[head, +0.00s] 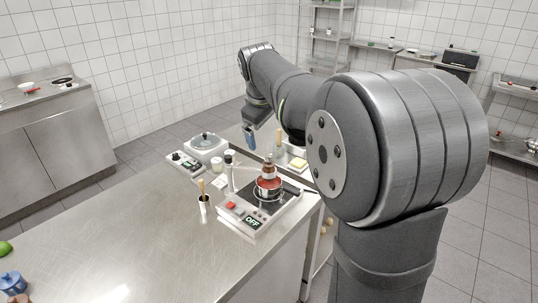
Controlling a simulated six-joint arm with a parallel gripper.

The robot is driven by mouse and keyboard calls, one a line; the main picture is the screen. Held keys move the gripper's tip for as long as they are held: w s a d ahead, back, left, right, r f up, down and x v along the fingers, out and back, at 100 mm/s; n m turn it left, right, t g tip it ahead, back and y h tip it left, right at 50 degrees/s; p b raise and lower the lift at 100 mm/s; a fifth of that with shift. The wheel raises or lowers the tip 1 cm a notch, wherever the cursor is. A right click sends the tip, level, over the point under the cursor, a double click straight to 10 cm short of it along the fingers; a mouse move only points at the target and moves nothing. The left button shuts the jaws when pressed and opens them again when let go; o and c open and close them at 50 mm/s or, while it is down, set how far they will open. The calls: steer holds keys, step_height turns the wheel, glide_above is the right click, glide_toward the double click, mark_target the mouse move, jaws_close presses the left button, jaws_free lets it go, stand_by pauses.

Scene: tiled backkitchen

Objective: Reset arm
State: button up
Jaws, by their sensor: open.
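My grey arm reaches from the right toward the back middle in the head view. Its end, with my gripper (256,112), hangs down from the wrist over the area behind the counter. It is small here, and the fingers are hard to make out. The gripper is open and I see nothing held between its fingers. A blue item (251,138) shows just below it; I cannot tell whether they touch.
A second appliance (205,145), bottles and a utensil holder (204,204) stand nearby. The counter's middle is clear.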

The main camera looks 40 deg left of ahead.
steer(key=v, duration=0.7)
steer(key=shift+c, duration=0.4)
